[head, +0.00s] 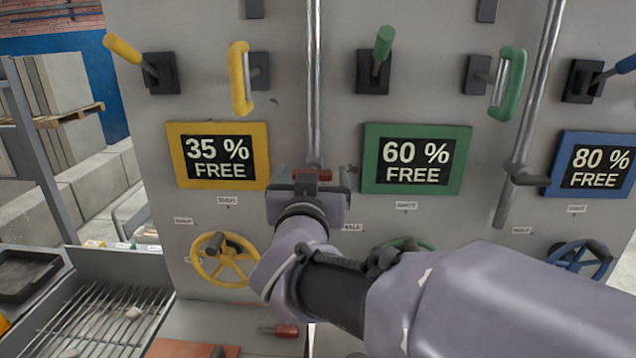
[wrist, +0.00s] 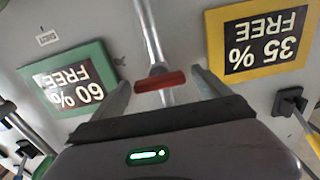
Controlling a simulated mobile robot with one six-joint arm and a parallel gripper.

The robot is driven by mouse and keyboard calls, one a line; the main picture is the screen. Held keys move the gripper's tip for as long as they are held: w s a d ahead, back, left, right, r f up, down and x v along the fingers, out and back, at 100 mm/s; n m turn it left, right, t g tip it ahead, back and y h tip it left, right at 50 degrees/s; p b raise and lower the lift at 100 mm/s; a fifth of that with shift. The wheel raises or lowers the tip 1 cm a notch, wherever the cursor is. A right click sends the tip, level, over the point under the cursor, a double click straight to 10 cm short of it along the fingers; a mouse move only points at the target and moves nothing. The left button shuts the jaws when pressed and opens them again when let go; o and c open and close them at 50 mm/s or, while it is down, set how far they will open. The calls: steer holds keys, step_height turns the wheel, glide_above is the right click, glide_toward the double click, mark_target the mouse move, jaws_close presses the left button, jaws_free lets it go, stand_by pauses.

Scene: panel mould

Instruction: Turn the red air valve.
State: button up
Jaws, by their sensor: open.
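The red air valve is a short red bar handle (wrist: 161,82) on a vertical metal pipe (wrist: 150,35) fixed to the grey panel. In the head view a bit of its red handle (head: 325,175) shows just beyond my gripper (head: 308,180), which hides the rest. In the wrist view my gripper (wrist: 163,88) is open, with one finger on each side of the red handle. The handle lies across the gap between the fingers, and I see no clear contact. Whether it sits fully between the fingertips in depth I cannot tell.
A yellow sign (head: 218,155) and a green sign (head: 417,159) flank the pipe. A yellow handwheel (head: 224,259) is below left, a blue handwheel (head: 580,257) at right. Levers and handles line the panel above. A bench with a grating (head: 100,320) is at lower left.

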steer(key=s+p, duration=0.1)
steer(key=s, duration=1.3)
steer(key=shift+a, duration=0.2)
steer(key=s+d+f+g+y+b, duration=0.2)
steer(key=f+g+y+b, duration=0.1)
steer(key=f, duration=0.4)
steer(key=s+d+f+g+y+b, duration=0.2)
steer(key=f+g+b, duration=0.15)
steer(key=f, duration=0.35)
steer(key=s+d+f+m+g+h+b, duration=0.2)
steer(key=s+d+f+g, duration=0.3)
steer(key=s+d+f, duration=0.4)
step_height(320, 180, down, 2)
steer(key=s+m, duration=0.1)
steer(key=s, duration=0.1)
steer(key=shift+s+m+g, duration=0.35)
steer(key=shift+s+m, duration=0.05)
